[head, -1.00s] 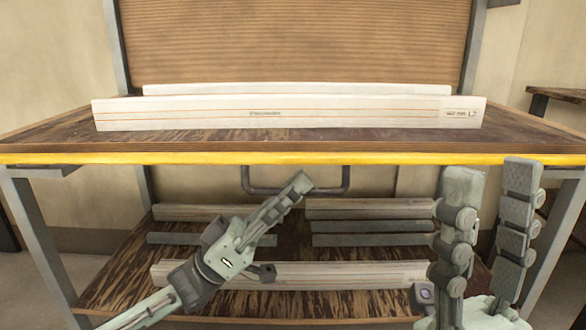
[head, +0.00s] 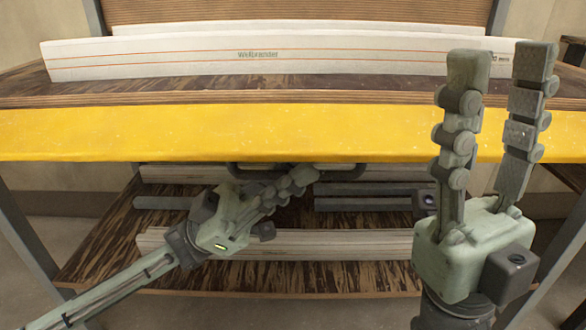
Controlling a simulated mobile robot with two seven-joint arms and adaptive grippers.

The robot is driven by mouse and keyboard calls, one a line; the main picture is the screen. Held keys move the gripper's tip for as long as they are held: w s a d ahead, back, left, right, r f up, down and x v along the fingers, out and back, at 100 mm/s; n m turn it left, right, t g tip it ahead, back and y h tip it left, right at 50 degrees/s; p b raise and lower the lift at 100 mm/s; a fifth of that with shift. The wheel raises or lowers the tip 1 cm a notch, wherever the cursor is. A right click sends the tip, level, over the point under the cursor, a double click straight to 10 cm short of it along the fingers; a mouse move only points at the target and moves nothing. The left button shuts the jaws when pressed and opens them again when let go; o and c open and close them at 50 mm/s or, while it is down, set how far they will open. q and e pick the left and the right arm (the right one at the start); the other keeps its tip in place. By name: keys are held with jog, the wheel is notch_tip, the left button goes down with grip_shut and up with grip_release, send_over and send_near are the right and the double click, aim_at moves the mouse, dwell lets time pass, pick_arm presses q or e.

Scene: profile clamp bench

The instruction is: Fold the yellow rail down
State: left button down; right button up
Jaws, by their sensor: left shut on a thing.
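The yellow rail (head: 200,133) runs along the bench's front edge in the head view. It shows as a broad yellow face across the whole width. A grey handle (head: 345,174) shows partly just below the rail's lower edge. My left gripper (head: 306,174) reaches up from the lower left to the handle and is shut on it; the fingers hide part of the bar. My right gripper (head: 496,62) stands upright at the right, its two fingers apart with nothing between them, and blocks the view of part of the rail.
White boards (head: 150,59) stand on the bench top (head: 300,84) behind the rail. A lower shelf (head: 100,240) holds several grey bars and a pale board (head: 340,245). Bare floor shows at the lower left.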

pick_arm(q)
jog(key=shift+r, duration=0.15)
jog(key=c, duration=1.6)
grip_release()
jog(key=v, duration=1.2)
jog(key=shift+s, duration=0.1)
